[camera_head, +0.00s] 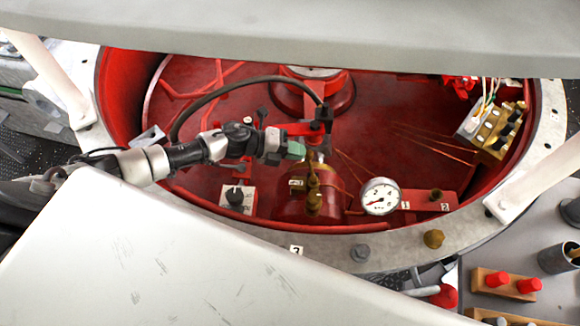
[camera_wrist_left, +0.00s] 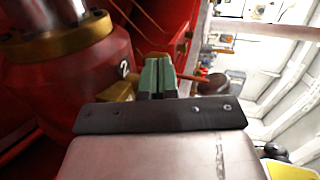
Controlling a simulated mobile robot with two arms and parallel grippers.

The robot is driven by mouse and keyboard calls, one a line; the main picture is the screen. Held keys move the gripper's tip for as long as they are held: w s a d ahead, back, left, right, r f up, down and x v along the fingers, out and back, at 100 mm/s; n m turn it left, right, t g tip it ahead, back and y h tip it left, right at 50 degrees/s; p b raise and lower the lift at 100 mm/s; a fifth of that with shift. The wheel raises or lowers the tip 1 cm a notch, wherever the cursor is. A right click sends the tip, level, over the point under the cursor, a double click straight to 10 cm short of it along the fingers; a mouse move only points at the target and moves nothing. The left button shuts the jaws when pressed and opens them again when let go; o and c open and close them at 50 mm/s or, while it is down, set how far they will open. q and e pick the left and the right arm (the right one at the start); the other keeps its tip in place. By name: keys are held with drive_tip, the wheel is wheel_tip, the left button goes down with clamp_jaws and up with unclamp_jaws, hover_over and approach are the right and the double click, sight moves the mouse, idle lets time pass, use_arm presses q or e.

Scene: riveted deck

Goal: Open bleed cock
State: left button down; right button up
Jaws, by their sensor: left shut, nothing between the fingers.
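My left gripper (camera_head: 297,150) reaches into the red well with its green fingertips shut and empty. It is just above and beside a brass fitting (camera_head: 313,185) on a red and brass cylinder; I cannot tell if it touches. This fitting may be the bleed cock; no label confirms it. A brass piece (camera_wrist_left: 117,92) sits beside the fingers, partly hidden by the gripper. My right gripper is not in view.
A white pressure gauge (camera_head: 380,196) stands right of the cylinder. A black knob (camera_head: 235,196) on a white plate is to the left. A brass valve block (camera_head: 497,132) is at the right. A black hose (camera_head: 230,88) arches behind my arm. The pale rim (camera_head: 405,243) surrounds the well.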

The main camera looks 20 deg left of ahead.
use_arm(q)
drive_tip(key=shift+w+d, duration=0.15)
drive_tip(key=shift+w, duration=0.1)
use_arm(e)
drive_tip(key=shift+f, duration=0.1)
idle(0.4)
